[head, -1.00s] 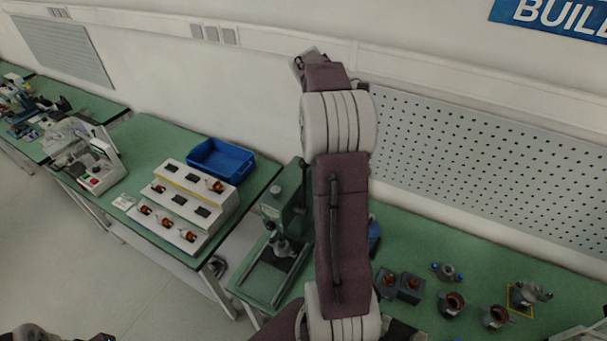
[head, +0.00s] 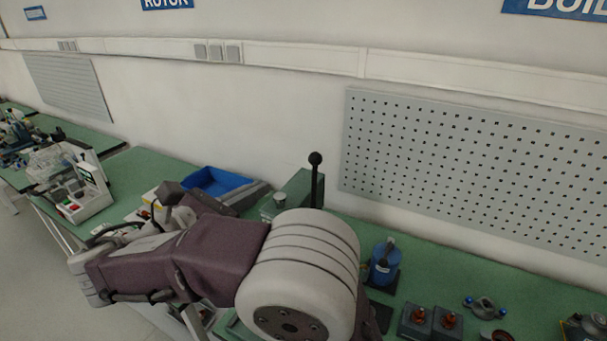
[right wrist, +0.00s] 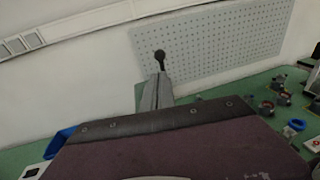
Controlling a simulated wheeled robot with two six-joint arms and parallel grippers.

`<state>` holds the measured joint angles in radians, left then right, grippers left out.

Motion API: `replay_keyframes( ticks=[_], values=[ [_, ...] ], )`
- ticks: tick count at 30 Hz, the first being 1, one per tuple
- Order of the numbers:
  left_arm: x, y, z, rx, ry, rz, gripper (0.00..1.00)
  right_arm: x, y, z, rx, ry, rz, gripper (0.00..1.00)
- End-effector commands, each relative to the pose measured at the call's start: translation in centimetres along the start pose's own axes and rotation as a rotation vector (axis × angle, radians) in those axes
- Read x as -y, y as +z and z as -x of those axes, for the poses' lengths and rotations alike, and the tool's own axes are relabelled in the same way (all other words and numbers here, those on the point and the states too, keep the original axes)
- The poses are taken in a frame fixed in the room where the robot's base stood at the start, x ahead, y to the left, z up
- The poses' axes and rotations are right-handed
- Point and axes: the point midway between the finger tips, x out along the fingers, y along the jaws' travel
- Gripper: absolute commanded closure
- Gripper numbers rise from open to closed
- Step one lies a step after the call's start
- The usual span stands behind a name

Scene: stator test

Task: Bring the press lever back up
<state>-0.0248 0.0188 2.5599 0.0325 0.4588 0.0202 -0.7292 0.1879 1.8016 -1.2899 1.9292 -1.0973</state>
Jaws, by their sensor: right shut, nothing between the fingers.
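The press (head: 298,190) is a green machine on the bench, largely hidden behind my right arm in the head view. Its lever (head: 315,182) stands nearly upright above the press top, with a black ball knob at its end. The lever's black knob (right wrist: 159,55) also shows in the right wrist view, just beyond the fingertips. My right gripper (head: 262,189) is shut and empty, to the left of the press in the head view. Its grey fingers (right wrist: 157,88) point toward the lever in the right wrist view; contact cannot be told. My left gripper is out of view.
A blue bin (head: 215,182) lies behind my right gripper. A perforated panel (head: 470,170) hangs on the wall. Open air surrounds the lever knob.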

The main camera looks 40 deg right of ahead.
Motion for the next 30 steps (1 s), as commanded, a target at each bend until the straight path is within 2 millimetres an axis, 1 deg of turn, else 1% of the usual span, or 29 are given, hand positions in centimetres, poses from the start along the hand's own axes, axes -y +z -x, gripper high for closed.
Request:
replay_keyframes(
  ticks=[5,12,15,18,21,24,30],
  values=[
    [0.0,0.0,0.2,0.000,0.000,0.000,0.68,0.2,0.1,-2.9,0.000,-0.007,0.000,1.00],
    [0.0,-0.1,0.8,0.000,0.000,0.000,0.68,0.2,0.2,-8.3,-0.001,-0.009,0.001,1.00],
    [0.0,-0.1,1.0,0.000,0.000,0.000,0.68,0.2,0.2,-10.3,-0.001,-0.008,0.001,1.00],
    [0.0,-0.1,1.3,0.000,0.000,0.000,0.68,0.2,0.1,-11.9,-0.001,-0.006,0.002,1.00],
    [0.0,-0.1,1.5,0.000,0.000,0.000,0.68,0.1,0.1,-13.0,-0.002,-0.005,0.002,1.00],
    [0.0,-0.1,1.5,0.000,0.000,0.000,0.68,0.1,0.0,-13.6,-0.001,-0.004,0.001,1.00],
    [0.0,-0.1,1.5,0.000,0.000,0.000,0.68,0.0,0.0,-13.7,-0.002,-0.002,0.001,1.00]
  ],
)
